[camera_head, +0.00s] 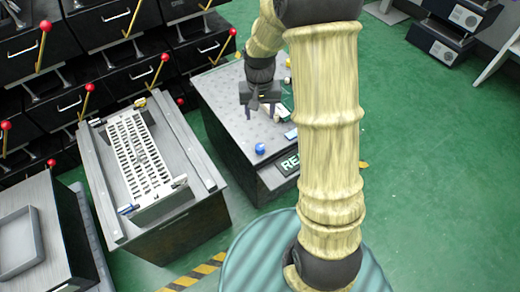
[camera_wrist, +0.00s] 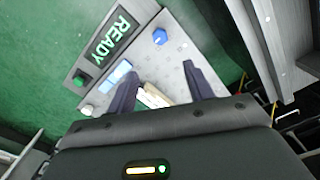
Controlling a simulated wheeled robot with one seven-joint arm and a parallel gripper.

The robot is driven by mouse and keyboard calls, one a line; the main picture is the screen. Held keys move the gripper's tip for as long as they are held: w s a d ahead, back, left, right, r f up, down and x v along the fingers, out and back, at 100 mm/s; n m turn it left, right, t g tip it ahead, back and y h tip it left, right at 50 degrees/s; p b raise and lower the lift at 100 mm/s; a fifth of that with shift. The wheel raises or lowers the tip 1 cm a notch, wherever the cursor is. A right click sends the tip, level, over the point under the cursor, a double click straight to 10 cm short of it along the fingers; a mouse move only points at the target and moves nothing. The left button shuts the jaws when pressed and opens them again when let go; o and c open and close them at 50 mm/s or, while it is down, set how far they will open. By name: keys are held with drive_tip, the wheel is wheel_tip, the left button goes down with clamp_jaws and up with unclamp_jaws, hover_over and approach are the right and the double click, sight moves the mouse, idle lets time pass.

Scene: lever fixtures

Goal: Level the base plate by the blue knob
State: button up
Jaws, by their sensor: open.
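The blue knob (camera_head: 260,148) stands near the front edge of a grey speckled plate (camera_head: 225,100) on top of a dark cabinet. In the wrist view the blue knob (camera_wrist: 160,37) is beyond my fingertips, near the READY sign. The plate (camera_wrist: 180,68) also shows there; I cannot tell whether it is tilted. My gripper (camera_head: 262,112) is over the plate, behind the blue knob and apart from it. In the wrist view my gripper (camera_wrist: 161,70) is open, its two fingers spread. A cream block (camera_wrist: 155,97) shows between the fingers, apparently not gripped.
A lit READY sign (camera_head: 288,163) is at the cabinet's front. A green button (camera_wrist: 80,78), a white knob (camera_wrist: 87,110) and a pale blue block (camera_wrist: 115,75) lie beside my gripper. A slotted white frame (camera_head: 140,155) stands on the left bench. Red-tipped levers (camera_head: 45,26) line the back.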

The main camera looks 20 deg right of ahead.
sight(260, 147)
wheel_tip(260, 147, down, 17)
drive_tip(key=b, duration=0.6)
drive_tip(key=shift+f, duration=0.2)
drive_tip(key=shift+c, duration=0.4)
drive_tip(key=c, duration=0.9)
drive_tip(key=shift+r, duration=0.1)
drive_tip(key=shift+r+n+p, duration=0.1)
drive_tip(key=shift+n+p, duration=0.2)
drive_tip(key=shift+p, duration=0.15)
